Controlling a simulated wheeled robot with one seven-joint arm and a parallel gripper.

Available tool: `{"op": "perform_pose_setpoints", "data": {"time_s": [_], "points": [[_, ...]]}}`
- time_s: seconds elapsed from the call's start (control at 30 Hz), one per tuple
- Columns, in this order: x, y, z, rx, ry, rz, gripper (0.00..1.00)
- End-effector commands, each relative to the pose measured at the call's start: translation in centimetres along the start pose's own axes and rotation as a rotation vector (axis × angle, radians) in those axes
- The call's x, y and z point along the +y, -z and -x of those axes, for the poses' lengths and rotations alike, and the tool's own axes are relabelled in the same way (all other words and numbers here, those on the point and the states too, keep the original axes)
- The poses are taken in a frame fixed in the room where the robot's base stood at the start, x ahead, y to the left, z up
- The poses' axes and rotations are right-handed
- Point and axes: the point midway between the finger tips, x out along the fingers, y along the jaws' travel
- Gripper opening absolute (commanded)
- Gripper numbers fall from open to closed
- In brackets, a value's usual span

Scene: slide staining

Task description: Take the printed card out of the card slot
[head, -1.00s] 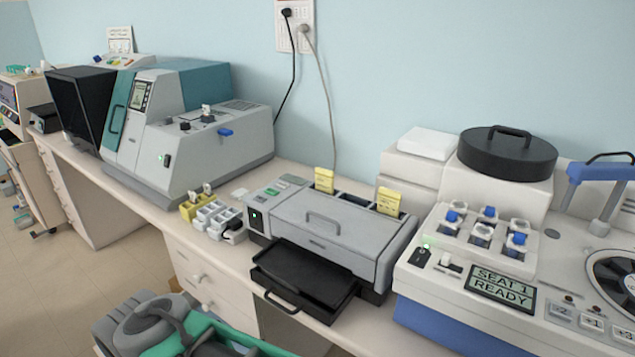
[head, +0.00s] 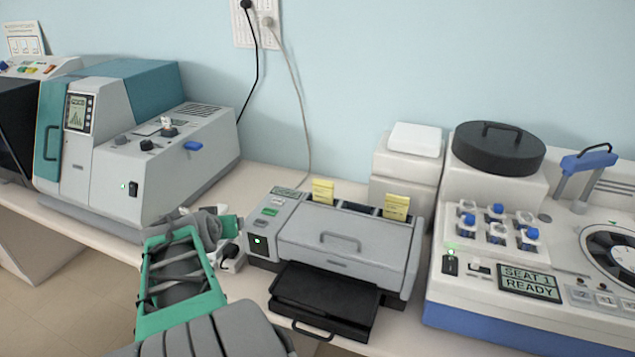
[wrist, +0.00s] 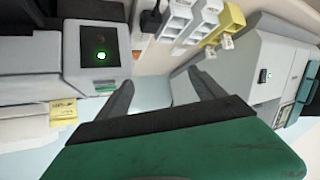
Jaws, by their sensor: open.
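Two yellow printed cards stand upright at the back of a grey printer-like machine (head: 345,232), a left one (head: 322,190) and a right one (head: 396,206). Their lower ends sit in dark openings along its top rear. I cannot tell which opening is the card slot. A yellow card also shows at the left of the wrist view (wrist: 63,112). My gripper (wrist: 162,80) is open and empty, its two dark fingers spread above the counter beside the machine's left end. In the head view my arm hides most of it.
A black tray (head: 325,300) juts from the machine's front. A white rack (wrist: 185,18) and yellow rack (wrist: 230,20) stand near my fingers. A grey-teal instrument (head: 150,150) is at the left, a white stainer (head: 540,285) with a lit display at the right.

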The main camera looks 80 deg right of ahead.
Motion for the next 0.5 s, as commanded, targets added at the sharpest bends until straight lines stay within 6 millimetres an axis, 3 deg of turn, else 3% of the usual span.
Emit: {"op": "perform_pose_setpoints", "data": {"time_s": [0.03, 0.1, 0.2, 0.3, 0.5], "points": [[5.2, 2.2, -0.7, 0.044, -0.098, -0.069, 0.80], [11.4, 3.7, -1.4, 0.108, -0.214, -0.147, 0.80], [18.8, 4.8, -1.3, 0.184, -0.351, -0.225, 0.80], [22.5, 5.0, -1.1, 0.226, -0.418, -0.258, 0.80], [24.1, 5.4, -3.1, 0.234, -0.430, -0.263, 0.80]]}}
